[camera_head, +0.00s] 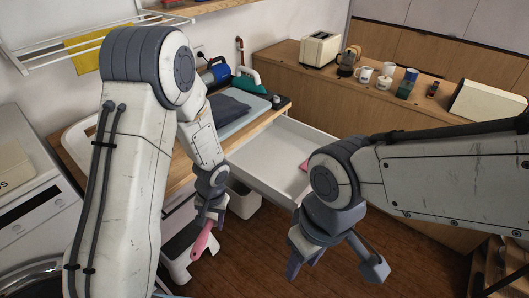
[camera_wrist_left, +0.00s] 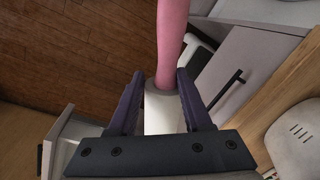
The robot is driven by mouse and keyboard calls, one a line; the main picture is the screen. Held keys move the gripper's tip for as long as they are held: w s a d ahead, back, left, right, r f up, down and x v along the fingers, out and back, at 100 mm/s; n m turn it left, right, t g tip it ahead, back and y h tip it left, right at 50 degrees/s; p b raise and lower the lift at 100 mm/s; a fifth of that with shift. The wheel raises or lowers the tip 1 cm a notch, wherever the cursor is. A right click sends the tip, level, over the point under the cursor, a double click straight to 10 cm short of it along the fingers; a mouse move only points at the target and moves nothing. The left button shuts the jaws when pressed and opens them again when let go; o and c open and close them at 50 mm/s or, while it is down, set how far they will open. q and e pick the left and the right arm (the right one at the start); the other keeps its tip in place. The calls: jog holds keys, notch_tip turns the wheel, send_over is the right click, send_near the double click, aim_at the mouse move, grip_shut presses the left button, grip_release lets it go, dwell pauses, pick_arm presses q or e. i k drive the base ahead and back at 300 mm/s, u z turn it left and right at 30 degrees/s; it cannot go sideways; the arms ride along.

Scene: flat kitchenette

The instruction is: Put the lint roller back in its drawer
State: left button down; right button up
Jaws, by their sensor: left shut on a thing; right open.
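The lint roller has a pink handle (camera_head: 201,240) and a white roll (camera_wrist_left: 162,110). My left gripper (camera_head: 209,213) is shut on the roll, and the handle points away from the fingers in the left wrist view. In the head view it hangs in front of the counter, left of and lower than the open drawer. The drawer (camera_head: 262,153) is pulled out under the wooden counter, with a pale, mostly bare inside. Its right part is hidden by my right arm. My right gripper (camera_head: 335,266) is open and empty, in front of the drawer over the floor.
A pink item (camera_head: 304,165) shows at the drawer's right side. A white bin (camera_head: 243,200) stands below the drawer, and a white step stool (camera_head: 180,250) stands on the floor.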

aim_at(285, 180)
jog(key=z, duration=0.35)
jog(key=i, duration=0.95)
jog(key=z, duration=0.65)
